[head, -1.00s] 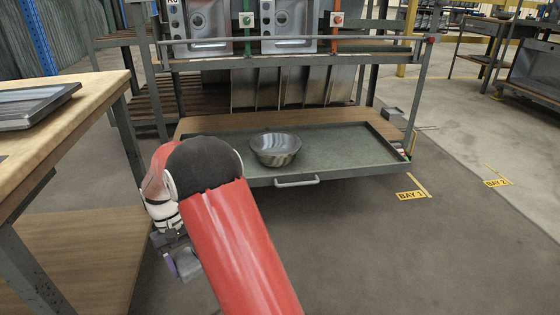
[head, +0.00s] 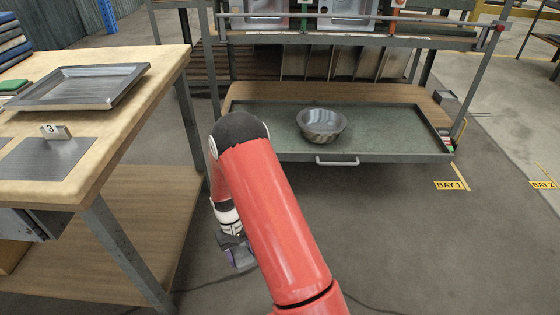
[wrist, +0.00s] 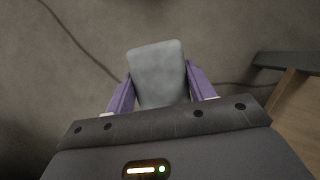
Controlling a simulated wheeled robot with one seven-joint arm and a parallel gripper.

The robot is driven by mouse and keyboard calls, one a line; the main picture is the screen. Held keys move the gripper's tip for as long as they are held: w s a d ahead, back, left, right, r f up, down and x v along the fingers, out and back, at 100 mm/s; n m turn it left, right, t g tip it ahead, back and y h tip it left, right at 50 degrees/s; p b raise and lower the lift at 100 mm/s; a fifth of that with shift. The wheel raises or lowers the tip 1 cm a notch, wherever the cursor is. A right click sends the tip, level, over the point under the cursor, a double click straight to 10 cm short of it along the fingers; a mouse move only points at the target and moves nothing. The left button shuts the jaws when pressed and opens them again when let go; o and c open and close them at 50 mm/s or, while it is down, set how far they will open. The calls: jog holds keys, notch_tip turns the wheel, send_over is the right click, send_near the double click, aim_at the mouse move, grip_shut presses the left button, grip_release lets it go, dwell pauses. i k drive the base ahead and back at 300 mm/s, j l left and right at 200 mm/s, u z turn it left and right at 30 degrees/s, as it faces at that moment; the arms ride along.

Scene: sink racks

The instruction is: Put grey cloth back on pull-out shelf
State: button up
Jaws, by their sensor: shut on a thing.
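My gripper (wrist: 160,90) is shut on the grey cloth (wrist: 157,68), which shows as a flat grey block with rounded corners between the two purple fingers in the wrist view. In the head view my gripper (head: 238,256) hangs low over the floor, left of and below the pull-out shelf, partly hidden by my red arm. The pull-out shelf (head: 400,140) is a green-grey tray with a low rim and a front handle (head: 337,161). It is pulled out under the sink rack. A metal bowl (head: 321,125) stands on it near the middle.
A wooden workbench (head: 150,100) with a lower shelf (head: 150,205) stands on the left, its leg near my arm. A metal tray (head: 82,86) lies on it. Bare shelf surface shows on both sides of the bowl. Open floor (head: 430,250) lies to the right.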

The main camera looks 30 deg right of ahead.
aim_at(376, 139)
jog(key=l+z, duration=0.2)
jog(key=l, duration=0.2)
jog(key=i+l+z, duration=0.15)
jog(key=l, duration=0.2)
jog(key=i+l+z, duration=0.2)
jog(key=l, duration=0.2)
jog(key=i+l+z, duration=0.15)
jog(key=l, duration=0.2)
jog(key=i+l+z, duration=0.2)
jog(key=l, duration=0.15)
jog(key=k+l, duration=0.05)
jog(key=k, duration=0.05)
